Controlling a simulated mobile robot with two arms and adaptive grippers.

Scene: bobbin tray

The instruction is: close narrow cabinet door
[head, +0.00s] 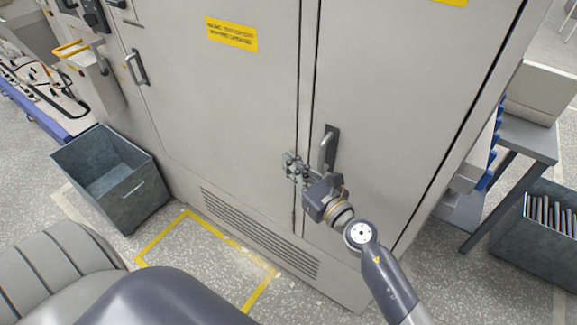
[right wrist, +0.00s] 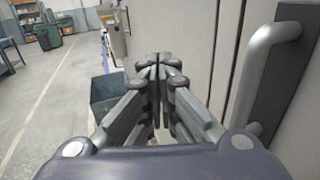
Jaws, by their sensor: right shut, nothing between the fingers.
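The narrow cabinet door (head: 400,100) is the grey right-hand panel in the head view. It looks flush or nearly flush with the wide door (head: 220,110) to its left; I cannot tell if a small gap remains. Its handle (head: 328,148) is a grey bar on a dark plate, and also shows at the right of the right wrist view (right wrist: 268,55). My right gripper (head: 289,160) is shut and empty, in front of the seam, left of and slightly below the handle. The handle is not between its fingers. I cannot tell whether the fingers touch the door. My left gripper is out of view.
A grey bin (head: 125,190) stands on the floor at the left. A yellow floor marking (head: 170,235) lies before the cabinet. At the right are a grey table (head: 525,138) and a bin of bobbins (head: 510,235). The wide door has its own handle (head: 137,67).

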